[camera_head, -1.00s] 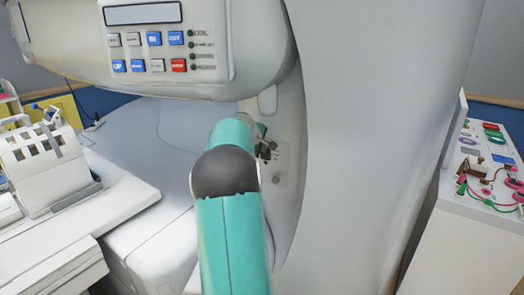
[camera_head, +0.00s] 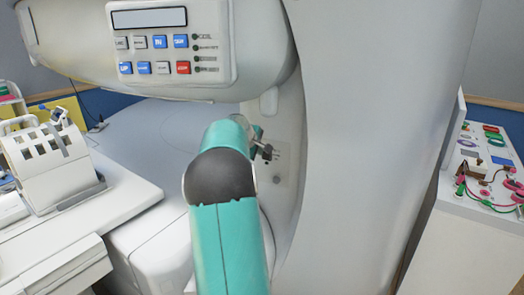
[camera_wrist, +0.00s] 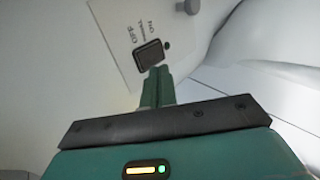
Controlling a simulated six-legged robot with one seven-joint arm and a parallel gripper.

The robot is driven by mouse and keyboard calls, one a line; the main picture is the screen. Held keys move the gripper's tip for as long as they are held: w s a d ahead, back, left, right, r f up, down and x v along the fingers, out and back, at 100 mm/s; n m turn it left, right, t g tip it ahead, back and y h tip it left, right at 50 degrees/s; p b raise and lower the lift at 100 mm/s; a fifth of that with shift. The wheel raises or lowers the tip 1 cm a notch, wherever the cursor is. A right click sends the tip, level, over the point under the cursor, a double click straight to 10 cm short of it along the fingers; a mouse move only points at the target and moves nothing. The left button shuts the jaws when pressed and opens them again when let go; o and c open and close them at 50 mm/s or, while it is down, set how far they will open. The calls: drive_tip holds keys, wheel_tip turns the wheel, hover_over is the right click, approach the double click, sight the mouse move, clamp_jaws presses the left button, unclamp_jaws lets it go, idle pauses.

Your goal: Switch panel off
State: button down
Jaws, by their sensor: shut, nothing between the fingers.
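A light plate (camera_wrist: 122,58) with a black rocker switch (camera_wrist: 149,54) shows in the wrist view, marked OFF and ON. A small dark round spot is beside the switch. In the head view, the plate (camera_head: 281,182) is on the machine's side, partly behind my arm. My gripper (camera_wrist: 157,71) has its fingers together and empty. Its tips are at the lower edge of the switch in the picture; I cannot tell whether they touch it. In the head view, my gripper (camera_head: 268,153) is small at the plate's upper part. The rocker's tilt is unclear.
A control panel (camera_head: 171,44) with a display and blue, white and red buttons overhangs at upper left. The large white magnet housing (camera_head: 375,120) stands right of my arm. A patient table (camera_head: 150,135) lies to the left. A cart with coloured items (camera_head: 490,160) is far right.

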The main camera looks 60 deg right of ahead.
drive_tip(key=d+r+v, duration=0.1)
drive_tip(key=v, duration=0.8)
drive_tip(key=shift+d+r, duration=0.2)
drive_tip(key=shift+r, duration=0.2)
drive_tip(key=shift+w+a, duration=0.1)
drive_tip(key=w+a+t+y, duration=0.2)
drive_tip(key=w+a, duration=0.1)
drive_tip(key=a, duration=1.4)
drive_tip(key=w+a+t+y, duration=0.2)
drive_tip(key=w+a+t, duration=0.1)
drive_tip(key=a, duration=1.5)
drive_tip(key=s+a+f+y, duration=0.1)
drive_tip(key=s+a, duration=0.3)
drive_tip(key=a, duration=0.5)
drive_tip(key=s+a+f+y, duration=0.2)
drive_tip(key=s+a+f, duration=0.2)
drive_tip(key=a, duration=0.4)
drive_tip(key=s+a+f+y, duration=0.2)
drive_tip(key=s+a, duration=0.3)
drive_tip(key=a, duration=0.4)
drive_tip(key=shift+a+f, duration=0.3)
drive_tip(key=shift+f, duration=0.45)
drive_tip(key=shift+d, duration=0.2)
